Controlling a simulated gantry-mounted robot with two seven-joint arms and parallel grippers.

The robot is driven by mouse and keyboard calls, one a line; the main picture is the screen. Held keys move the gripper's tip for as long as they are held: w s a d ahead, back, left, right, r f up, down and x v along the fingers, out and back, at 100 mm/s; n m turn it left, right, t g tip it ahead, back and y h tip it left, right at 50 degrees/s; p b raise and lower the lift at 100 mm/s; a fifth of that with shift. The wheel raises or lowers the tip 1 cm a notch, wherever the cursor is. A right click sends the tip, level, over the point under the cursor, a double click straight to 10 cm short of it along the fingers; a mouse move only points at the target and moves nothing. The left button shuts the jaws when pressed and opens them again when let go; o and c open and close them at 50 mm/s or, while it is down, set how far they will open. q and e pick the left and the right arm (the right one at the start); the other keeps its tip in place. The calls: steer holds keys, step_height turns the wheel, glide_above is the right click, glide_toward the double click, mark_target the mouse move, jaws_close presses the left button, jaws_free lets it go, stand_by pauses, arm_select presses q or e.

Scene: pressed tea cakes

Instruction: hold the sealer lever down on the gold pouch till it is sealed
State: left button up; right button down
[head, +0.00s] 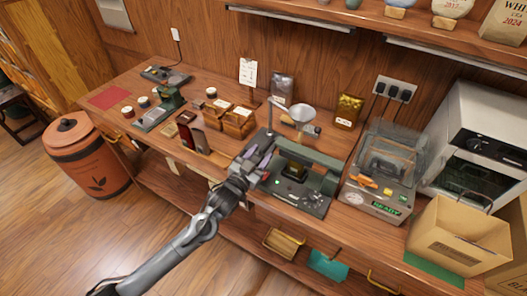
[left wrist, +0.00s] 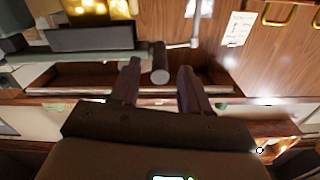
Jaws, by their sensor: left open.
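The sealer is the dark green machine (head: 310,166) at the middle of the counter, with a flat dark base and an arched arm. In the left wrist view the open fingers (left wrist: 160,88) stand on either side of a grey cylinder (left wrist: 160,63), which looks like the lever's end. I cannot tell whether they touch it. My right gripper does not show.
A second gold pouch (head: 349,110) stands near the wall. A clear-lidded device (head: 378,185) reading READY and a cardboard box (head: 458,235) are to the right. Wooden boxes (head: 238,121) and a small green scale-like device (head: 165,103) are to the left.

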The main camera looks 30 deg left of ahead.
arm_select(q)
steer(key=shift+w+d, duration=0.1)
steer(key=shift+w, duration=1.15)
jaws_close()
